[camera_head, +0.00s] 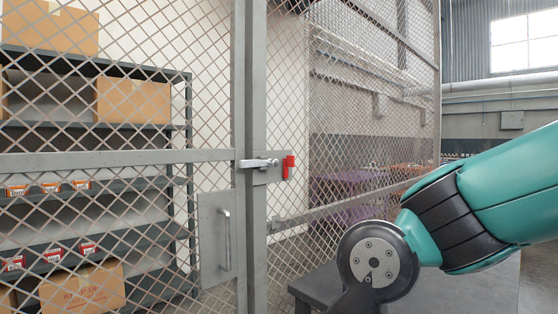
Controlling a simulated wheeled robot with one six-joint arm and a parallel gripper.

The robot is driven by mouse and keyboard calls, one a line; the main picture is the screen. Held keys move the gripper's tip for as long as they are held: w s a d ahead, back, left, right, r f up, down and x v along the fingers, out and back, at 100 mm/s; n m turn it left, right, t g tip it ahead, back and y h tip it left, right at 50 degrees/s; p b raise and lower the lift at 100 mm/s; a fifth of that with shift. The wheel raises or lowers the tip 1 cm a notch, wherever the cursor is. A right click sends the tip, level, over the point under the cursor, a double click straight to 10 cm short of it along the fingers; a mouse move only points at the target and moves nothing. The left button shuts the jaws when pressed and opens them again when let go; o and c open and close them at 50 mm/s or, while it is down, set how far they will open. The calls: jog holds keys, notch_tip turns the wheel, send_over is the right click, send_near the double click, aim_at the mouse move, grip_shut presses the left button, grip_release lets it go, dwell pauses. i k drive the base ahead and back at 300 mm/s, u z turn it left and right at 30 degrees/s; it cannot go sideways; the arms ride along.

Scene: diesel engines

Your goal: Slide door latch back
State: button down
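The door latch (259,163) is a grey metal bolt set across the meeting frame posts of a wire mesh cage door. A red piece (288,168) sits at its right end. A flat plate with a pull handle (225,240) is fixed on the door below and left of the latch. My teal arm reaches in from the right, with its dark wrist joint low and right of the latch, apart from it. My gripper is out of the picture, below the bottom edge or hidden behind the wrist.
Behind the mesh at left stands a grey shelf unit (95,68) with cardboard boxes (133,101) and small orange and red packs. A dark table or bench (440,290) is at lower right, near my arm. Mesh panels continue to the right of the latch.

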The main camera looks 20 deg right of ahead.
aim_at(274, 163)
jog(key=u, duration=0.4)
jog(key=i, duration=1.05)
jog(key=z, duration=0.4)
